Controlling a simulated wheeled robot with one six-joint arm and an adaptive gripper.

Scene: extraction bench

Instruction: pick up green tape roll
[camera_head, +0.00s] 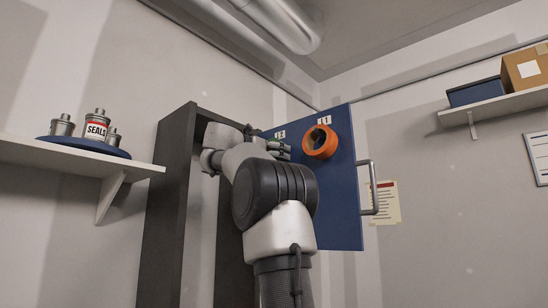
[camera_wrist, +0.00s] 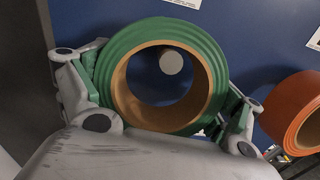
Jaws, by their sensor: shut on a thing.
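The green tape roll (camera_wrist: 112,48) fills the middle of the wrist view, with a brown core. My gripper (camera_wrist: 160,95) is shut on it, one finger at its left side and one at its right. A round grey peg end (camera_wrist: 171,63) shows through the roll's hole, in front of the blue panel. I cannot tell whether the roll is still around that peg. In the head view my gripper (camera_head: 270,142) is at the panel's upper left, and my arm hides most of the roll.
An orange roll (camera_head: 320,142) hangs on the blue door panel (camera_head: 342,205), close to my gripper's right; it also shows in the wrist view (camera_wrist: 292,108). A door handle (camera_head: 372,188) sticks out on the right. A dark cabinet frame (camera_head: 163,200) stands left. Shelves flank both sides.

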